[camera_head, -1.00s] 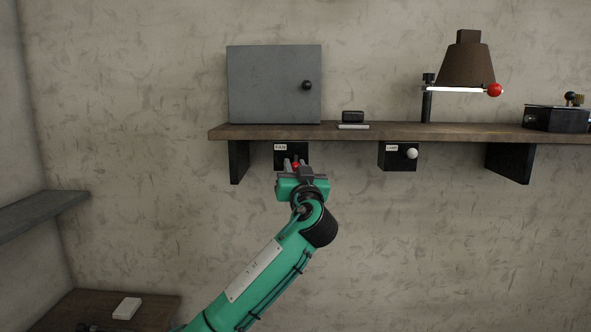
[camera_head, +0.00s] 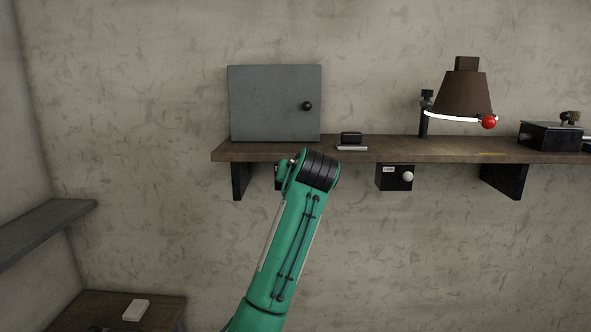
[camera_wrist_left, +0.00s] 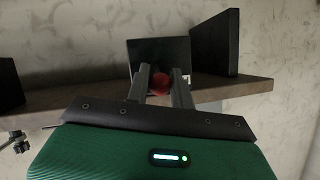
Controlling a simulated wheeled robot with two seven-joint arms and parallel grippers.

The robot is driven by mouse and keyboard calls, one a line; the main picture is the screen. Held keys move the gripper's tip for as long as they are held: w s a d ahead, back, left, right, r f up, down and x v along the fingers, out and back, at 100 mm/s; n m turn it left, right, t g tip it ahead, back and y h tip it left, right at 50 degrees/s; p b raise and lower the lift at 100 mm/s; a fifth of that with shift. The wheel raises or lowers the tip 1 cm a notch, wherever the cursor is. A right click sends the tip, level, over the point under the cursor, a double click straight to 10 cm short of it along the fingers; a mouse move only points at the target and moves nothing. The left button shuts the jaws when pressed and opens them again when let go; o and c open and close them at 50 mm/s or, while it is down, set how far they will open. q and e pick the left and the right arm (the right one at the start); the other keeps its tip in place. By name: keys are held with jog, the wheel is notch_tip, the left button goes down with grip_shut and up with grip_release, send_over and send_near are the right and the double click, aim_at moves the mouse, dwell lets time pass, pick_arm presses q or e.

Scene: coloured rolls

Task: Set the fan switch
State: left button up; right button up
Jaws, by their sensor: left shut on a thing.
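The left switch box is a dark box under the shelf. In the head view only a sliver of this box (camera_head: 279,177) shows past my arm, and its red knob is hidden. In the left wrist view the dark box (camera_wrist_left: 158,54) is straight ahead, with the round red knob (camera_wrist_left: 160,84) in front of it. My left gripper (camera_wrist_left: 161,82) is shut on the red knob, one grey finger on each side. My arm hides this gripper in the head view. My right gripper is in neither view.
Brackets (camera_head: 240,181) stand beside the boxes. A grey cabinet (camera_head: 275,103) and a lit lamp (camera_head: 462,95) are on the shelf.

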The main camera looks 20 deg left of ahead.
pick_arm(q)
jog(key=shift+w+r+g+p, duration=0.1)
jog(key=shift+r+g+p, duration=0.2)
jog(key=shift+p, duration=0.1)
jog(key=o, duration=0.7)
jog(key=shift+o, duration=1.1)
